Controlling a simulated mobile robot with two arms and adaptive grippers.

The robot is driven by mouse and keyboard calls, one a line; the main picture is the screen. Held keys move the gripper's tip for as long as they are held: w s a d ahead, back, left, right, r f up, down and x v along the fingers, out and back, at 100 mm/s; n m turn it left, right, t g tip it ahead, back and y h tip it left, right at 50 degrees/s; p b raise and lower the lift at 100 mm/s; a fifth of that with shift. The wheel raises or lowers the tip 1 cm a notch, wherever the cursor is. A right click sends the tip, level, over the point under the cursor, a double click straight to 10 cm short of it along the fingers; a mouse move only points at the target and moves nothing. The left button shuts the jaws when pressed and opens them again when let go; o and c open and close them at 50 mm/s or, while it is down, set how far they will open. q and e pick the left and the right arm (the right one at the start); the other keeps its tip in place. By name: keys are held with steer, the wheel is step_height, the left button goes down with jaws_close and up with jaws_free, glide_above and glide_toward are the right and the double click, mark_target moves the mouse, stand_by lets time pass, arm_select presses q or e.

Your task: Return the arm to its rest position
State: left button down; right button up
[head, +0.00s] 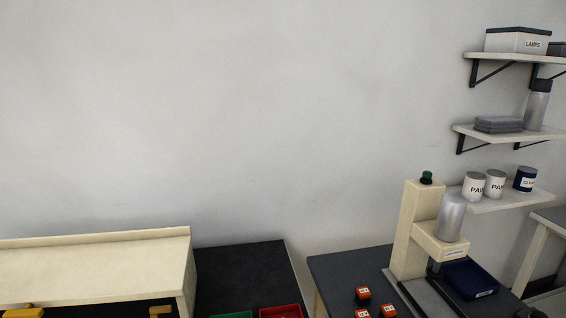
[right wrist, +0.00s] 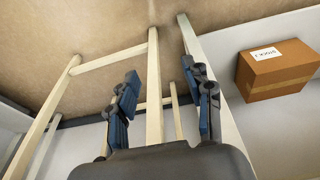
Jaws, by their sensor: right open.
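My right gripper (right wrist: 163,77) shows in the right wrist view, with its two blue-padded fingers spread apart. Nothing is between the fingers. Behind them are pale wooden bars or legs (right wrist: 155,80) and a brown surface (right wrist: 100,30). How far they are from the fingers is hard to tell. No gripper can be made out in the head view, and my left gripper is not seen.
A cardboard box (right wrist: 280,68) is at the right of the right wrist view. The head view shows a cream bench (head: 95,262), a dark table (head: 240,272), a cream press (head: 408,235), a blue tray (head: 470,278), red blocks (head: 362,294) and wall shelves (head: 510,133).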

steer(key=s+d+f+g, duration=0.1)
steer(key=s+d+f, duration=0.2)
steer(key=s+f, duration=1.5)
step_height(320, 180, down, 4)
steer(key=shift+s+d+r+g, duration=0.15)
steer(key=shift+s+g, duration=0.15)
steer(key=shift+s, duration=0.05)
